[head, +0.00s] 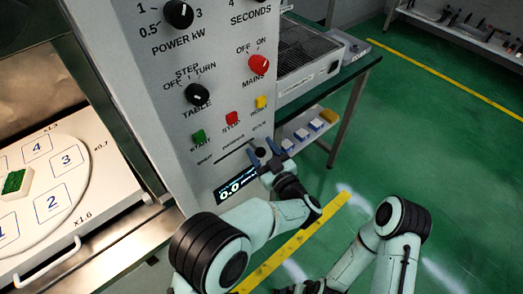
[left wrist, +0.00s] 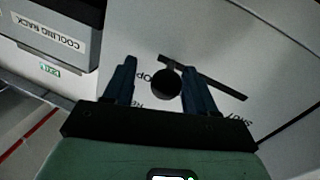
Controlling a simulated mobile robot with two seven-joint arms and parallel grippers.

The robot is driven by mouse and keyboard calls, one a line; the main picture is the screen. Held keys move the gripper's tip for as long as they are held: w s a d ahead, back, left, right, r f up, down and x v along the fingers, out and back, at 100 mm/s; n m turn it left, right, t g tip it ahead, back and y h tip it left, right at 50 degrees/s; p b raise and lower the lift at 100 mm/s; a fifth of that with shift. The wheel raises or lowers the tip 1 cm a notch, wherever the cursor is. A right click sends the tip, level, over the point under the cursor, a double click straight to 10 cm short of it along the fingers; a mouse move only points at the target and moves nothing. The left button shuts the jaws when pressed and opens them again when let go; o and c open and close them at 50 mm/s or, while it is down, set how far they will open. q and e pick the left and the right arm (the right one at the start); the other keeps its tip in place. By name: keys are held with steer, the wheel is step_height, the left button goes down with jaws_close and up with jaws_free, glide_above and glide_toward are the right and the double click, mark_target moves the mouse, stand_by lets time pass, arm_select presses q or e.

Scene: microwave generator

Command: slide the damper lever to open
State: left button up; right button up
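The damper lever's round black knob (head: 262,152) is low on the grey machine's front panel, at the right end of a thin dark slot. In the left wrist view the knob (left wrist: 167,83) sits at the end of the slot (left wrist: 215,83) by the partly hidden OPEN label, away from the SHUT label (left wrist: 236,121). My left gripper (head: 266,157) is open at the panel, its blue fingers on either side of the knob. A gap shows on one side; the other finger is close, and contact cannot be told. My right arm shows at lower right, its gripper out of frame.
Above the lever are green, red (head: 232,118) and yellow buttons and several knobs. A lit display (head: 236,185) is beside my left wrist. At left is an open chamber with a turntable (head: 75,190). A green-topped bench (head: 357,75) stands behind right; the green floor is clear.

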arm_select(q)
steer(key=p+v, duration=0.1)
steer(key=v, duration=1.2)
steer(key=shift+s, duration=0.2)
arm_select(e)
steer(key=shift+s+a+r+g, duration=0.15)
steer(key=shift+s+a+r, duration=0.05)
steer(key=shift+s+r, duration=0.2)
steer(key=shift+s+a+r+g, duration=0.15)
steer(key=shift+s+r, duration=0.15)
steer(key=shift+s, duration=0.15)
arm_select(q)
steer(key=shift+d, duration=0.1)
